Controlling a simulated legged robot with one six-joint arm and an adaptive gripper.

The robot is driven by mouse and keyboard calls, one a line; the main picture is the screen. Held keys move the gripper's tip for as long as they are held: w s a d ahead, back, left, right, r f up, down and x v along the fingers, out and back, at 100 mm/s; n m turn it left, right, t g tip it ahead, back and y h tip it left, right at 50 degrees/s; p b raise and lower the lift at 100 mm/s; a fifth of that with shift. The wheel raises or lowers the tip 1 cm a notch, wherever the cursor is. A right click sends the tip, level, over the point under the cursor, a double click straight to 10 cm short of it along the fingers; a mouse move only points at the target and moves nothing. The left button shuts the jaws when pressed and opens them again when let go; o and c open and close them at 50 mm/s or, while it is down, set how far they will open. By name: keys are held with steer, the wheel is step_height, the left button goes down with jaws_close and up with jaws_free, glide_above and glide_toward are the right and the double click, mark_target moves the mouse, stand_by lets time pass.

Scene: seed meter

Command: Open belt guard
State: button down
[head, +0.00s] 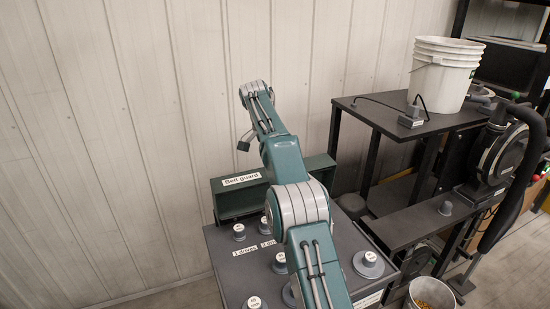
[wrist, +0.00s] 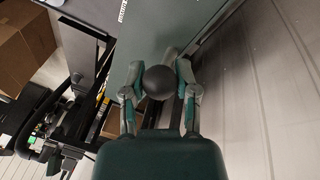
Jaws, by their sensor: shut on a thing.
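The belt guard (head: 241,180) is a dark green box-like cover with a white "Belt guard" label, standing at the back of the grey machine against the wall. In the wrist view, a round black knob (wrist: 158,82) on a short grey stem sits between the fingers of my gripper (wrist: 158,70). The fingers press on the knob from both sides. A flat grey-green surface with a partly cut-off label lies beyond it; I cannot tell for sure that it is the guard.
The grey machine top (head: 238,268) carries several round weights or knobs and drive labels. To the right stand a dark table (head: 395,118) with a white bucket (head: 443,75), a round dial device (head: 503,154) and a pail of seed (head: 430,296). The ribbed wall is close behind.

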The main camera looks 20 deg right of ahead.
steer(key=shift+a, duration=0.1)
steer(key=shift+c, duration=1.8)
jaws_free()
steer(key=shift+s, duration=0.2)
